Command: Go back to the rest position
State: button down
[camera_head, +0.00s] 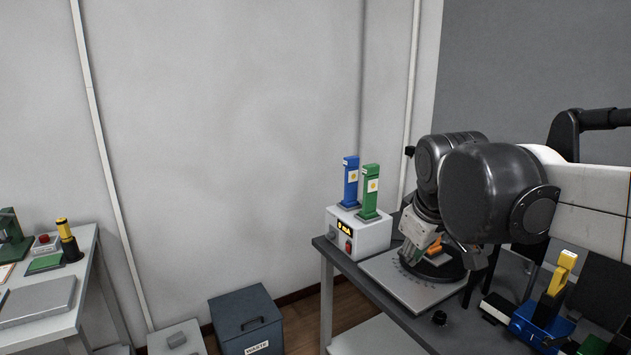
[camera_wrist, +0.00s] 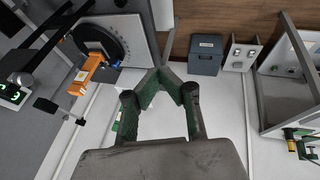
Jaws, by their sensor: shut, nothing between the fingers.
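My gripper (camera_wrist: 161,75) points away from the wrist camera with its dark green fingers closed together at the tips and nothing between them. In the head view my dark arm covers much of the right bench, and I cannot make out the fingertips clearly there. A round dark dial on a grey base plate (camera_head: 378,270) stands on that bench, partly hidden by my arm. An orange part (camera_wrist: 92,73) sits by the dial (camera_wrist: 108,42) in the wrist view, apart from my fingers.
A white box (camera_head: 372,236) with a lit display carries a blue post (camera_head: 350,184) and a green post (camera_head: 370,192). A blue device with a yellow lever (camera_head: 562,273) stands at right. A waste bin (camera_head: 246,325) is on the floor. A second bench (camera_head: 85,285) is at left.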

jog(key=s+d+f+m+t, duration=0.1)
jog(key=s+f+m, duration=0.2)
jog(key=s, duration=0.5)
jog(key=s+d+f+m, duration=0.1)
jog(key=s+f+m, duration=0.2)
jog(key=s+f, duration=0.3)
jog(key=shift+s+f+m+t, duration=0.3)
jog(key=shift+s+m+t, duration=0.1)
jog(key=shift+s, duration=0.8)
jog(key=c, duration=2.4)
grip_release()
jog(key=shift+c, duration=0.2)
